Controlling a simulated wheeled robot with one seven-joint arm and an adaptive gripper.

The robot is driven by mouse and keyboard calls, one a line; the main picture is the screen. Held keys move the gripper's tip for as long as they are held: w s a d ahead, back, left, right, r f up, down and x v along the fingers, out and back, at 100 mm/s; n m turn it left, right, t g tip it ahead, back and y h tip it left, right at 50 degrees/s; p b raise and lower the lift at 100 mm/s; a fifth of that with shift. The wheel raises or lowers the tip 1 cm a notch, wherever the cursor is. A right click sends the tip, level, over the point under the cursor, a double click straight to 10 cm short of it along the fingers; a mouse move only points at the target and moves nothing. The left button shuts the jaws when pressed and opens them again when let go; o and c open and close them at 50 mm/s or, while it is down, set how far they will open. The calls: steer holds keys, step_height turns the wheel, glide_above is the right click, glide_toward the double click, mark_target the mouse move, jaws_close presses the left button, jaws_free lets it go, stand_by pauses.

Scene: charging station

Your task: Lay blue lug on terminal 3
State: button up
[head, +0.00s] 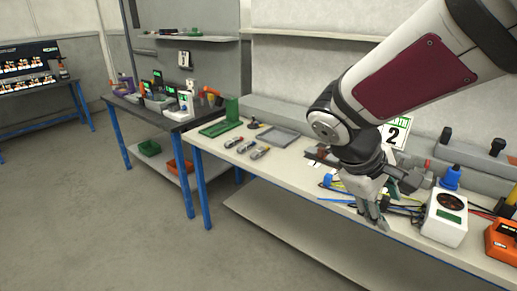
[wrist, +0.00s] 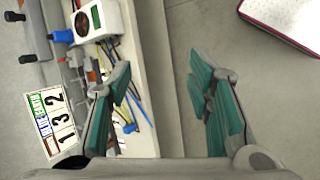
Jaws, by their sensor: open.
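My gripper (head: 374,215) is open and empty near the front edge of the bench. In the wrist view its two green-padded fingers (wrist: 162,85) are wide apart, with the bench edge and floor between and below them. A numbered sign (wrist: 52,115) reads 1, 2, 3. My arm and left finger partly hide the terminals.
A white meter (head: 444,220) and an orange case (head: 502,241) stand right of my gripper. A grey tray (head: 279,137), a green stand (head: 231,109) and several tools (head: 259,153) lie left. The floor in front is free.

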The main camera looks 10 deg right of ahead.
steer(key=w+d+f+n+h+b, duration=0.35)
steer(key=w+d+f+h, duration=0.2)
steer(key=w, duration=0.35)
steer(key=n+t+h+b, duration=0.2)
steer(key=n+t+b, duration=0.4)
steer(key=n+t, duration=0.85)
glide_toward(327, 177)
steer(key=w+d+r+n+g, duration=0.1)
steer(key=w+d+n+g, duration=0.1)
steer(key=w, duration=0.1)
steer(key=w+d+r+n+g, duration=0.1)
steer(key=d, duration=0.1)
steer(key=shift+w+d+r+b, duration=0.15)
steer(key=shift+w+r+b, duration=0.15)
steer(key=shift+b, duration=0.1)
steer(key=x, duration=0.2)
steer(key=b+x, duration=0.1)
steer(key=x, duration=0.1)
steer(key=shift+f, duration=0.4)
steer(key=shift+w+d, duration=0.4)
steer(key=shift+w, duration=0.05)
steer(key=shift+c, duration=0.6)
jaws_close()
